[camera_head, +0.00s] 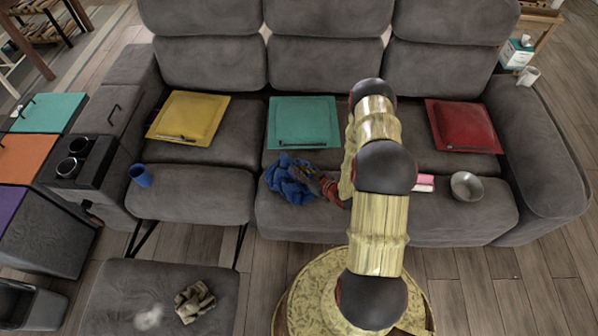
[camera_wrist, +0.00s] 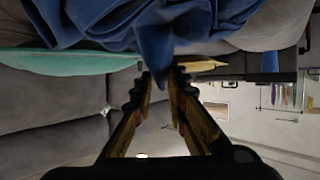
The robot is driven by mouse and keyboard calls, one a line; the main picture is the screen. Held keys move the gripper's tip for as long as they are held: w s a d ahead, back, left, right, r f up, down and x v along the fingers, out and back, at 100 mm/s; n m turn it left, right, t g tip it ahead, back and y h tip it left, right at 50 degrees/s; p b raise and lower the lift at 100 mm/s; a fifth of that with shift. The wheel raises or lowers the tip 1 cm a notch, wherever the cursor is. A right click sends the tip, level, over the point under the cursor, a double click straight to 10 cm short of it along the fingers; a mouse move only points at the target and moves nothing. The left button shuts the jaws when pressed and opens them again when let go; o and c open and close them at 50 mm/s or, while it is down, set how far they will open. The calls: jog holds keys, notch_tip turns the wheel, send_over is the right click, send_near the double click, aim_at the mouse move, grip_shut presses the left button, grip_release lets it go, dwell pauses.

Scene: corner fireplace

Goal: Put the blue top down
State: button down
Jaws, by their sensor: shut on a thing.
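The blue top (camera_head: 291,180) is a crumpled cloth at the front of the sofa's middle seat, just in front of the teal tray. My gripper (camera_head: 328,186) reaches it from the right and is shut on it. In the wrist view, the blue top (camera_wrist: 150,25) fills the upper part, and a fold of it hangs between the fingertips of my gripper (camera_wrist: 163,80). Whether the cloth rests fully on the seat or is partly lifted, I cannot tell.
The grey sofa (camera_head: 215,205) holds a yellow tray (camera_head: 189,117), a teal tray (camera_head: 304,120) and a red tray (camera_head: 463,125). A blue cup (camera_head: 140,175) stands left; a metal bowl (camera_head: 466,186) and pink-white block (camera_head: 424,183) lie right. A beige cloth (camera_head: 194,301) lies on the footrest.

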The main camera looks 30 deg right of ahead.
jog(key=c, duration=1.8)
grip_release()
jog(key=shift+o, duration=0.2)
